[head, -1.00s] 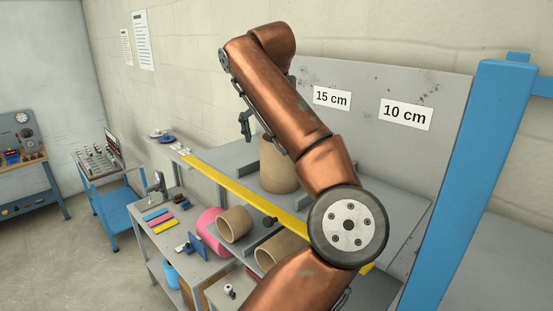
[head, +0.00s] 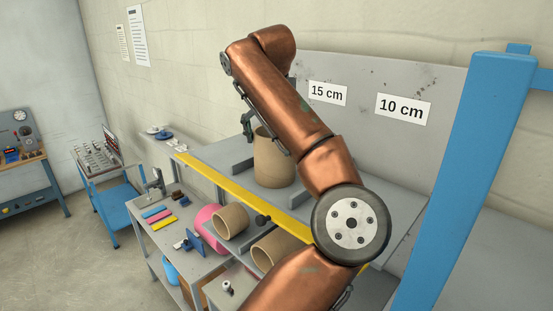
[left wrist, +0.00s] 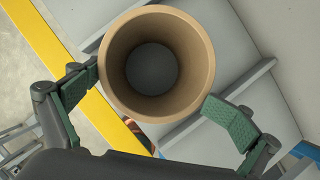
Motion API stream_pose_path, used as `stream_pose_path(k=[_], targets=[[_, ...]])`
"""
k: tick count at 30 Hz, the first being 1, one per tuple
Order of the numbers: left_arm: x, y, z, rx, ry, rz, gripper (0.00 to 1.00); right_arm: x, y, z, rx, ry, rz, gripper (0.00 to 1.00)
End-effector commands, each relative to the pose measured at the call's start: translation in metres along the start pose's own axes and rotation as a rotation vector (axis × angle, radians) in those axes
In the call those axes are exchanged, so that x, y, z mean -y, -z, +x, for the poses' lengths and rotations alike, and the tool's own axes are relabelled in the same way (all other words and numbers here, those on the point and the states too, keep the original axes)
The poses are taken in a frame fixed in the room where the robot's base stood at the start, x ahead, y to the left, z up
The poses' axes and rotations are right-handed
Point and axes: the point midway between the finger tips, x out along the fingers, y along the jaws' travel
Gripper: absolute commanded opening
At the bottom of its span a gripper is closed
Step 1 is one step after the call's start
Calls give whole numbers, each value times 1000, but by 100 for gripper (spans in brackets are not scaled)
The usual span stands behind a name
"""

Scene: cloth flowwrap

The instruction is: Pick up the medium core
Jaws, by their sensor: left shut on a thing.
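An upright brown cardboard core (head: 273,163), a hollow open tube, stands on the grey shelf; its base looks to be on or very near the surface. The left wrist view looks down into the same core (left wrist: 157,25). My left gripper (left wrist: 152,104) is shut on it, with green finger pads at either side of its wall. My right gripper is out of view.
A yellow strip (head: 235,195) edges the shelf, and raised grey bars flank the core. Signs reading 15 cm (head: 328,93) and 10 cm (head: 403,109) are on the back panel. A blue post (head: 460,180) stands at right. A pink roll (head: 205,218) lies below.

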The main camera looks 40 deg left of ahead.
Motion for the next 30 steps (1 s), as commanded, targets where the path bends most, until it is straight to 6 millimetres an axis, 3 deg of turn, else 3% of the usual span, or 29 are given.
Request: stream_pose_path(k=[1, 9, 16, 17, 20, 24, 30], targets=[[-2, 5, 9, -25, 0, -10, 48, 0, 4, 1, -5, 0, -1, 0], [-2, 4, 8, -24, 0, -11, 44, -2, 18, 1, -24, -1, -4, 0], [-2, -1, -3, -21, 0, -9, 44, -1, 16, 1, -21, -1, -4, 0], [-2, -3, -6, -20, 0, -8, 39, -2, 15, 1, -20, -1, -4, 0], [-3, -10, -23, -15, -2, -7, 33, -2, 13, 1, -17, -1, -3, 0], [-9, 1, -59, -11, -2, -6, 0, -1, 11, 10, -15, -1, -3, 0], [-18, 25, -112, -6, 1, -4, 0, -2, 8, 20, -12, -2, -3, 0]])
